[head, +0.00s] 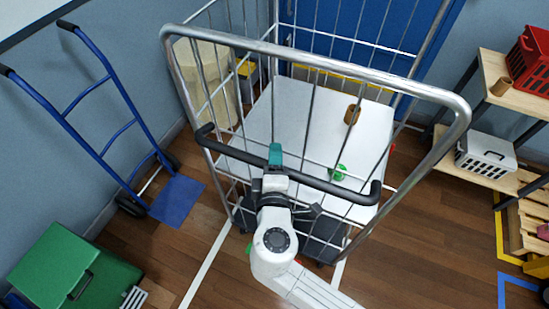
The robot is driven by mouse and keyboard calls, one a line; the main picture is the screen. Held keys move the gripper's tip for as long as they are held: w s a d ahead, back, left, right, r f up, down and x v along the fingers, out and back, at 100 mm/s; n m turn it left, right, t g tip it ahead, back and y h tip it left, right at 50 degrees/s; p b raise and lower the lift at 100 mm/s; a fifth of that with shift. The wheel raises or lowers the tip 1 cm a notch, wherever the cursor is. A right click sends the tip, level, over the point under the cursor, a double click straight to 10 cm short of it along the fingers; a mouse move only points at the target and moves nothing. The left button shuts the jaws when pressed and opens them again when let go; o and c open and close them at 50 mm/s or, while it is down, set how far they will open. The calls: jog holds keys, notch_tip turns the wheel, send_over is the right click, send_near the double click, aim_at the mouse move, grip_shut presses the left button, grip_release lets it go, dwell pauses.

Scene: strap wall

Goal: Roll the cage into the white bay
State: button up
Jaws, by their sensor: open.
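The cage (318,62) is a tall grey wire trolley with a white base panel (262,122) and a black push handle (330,187) across its near side. White floor lines, seen left of the cage (208,268) and at its near right (338,274), mark the white bay. The cage stands between these lines; its far wheels and the bay's far end are hidden. My gripper (275,160) is open at the middle of the handle, with a teal fingertip showing beyond the bar. I cannot tell whether it touches the bar.
A brown roll (352,115) and a green roll (338,173) show inside the cage outline. A blue hand truck (105,90) and green box (75,268) stand left. A wooden shelf (470,175) with a white crate (486,154) stands right. Wooden floor is bare at lower right.

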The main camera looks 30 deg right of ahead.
jog(key=shift+c, duration=0.5)
grip_shut()
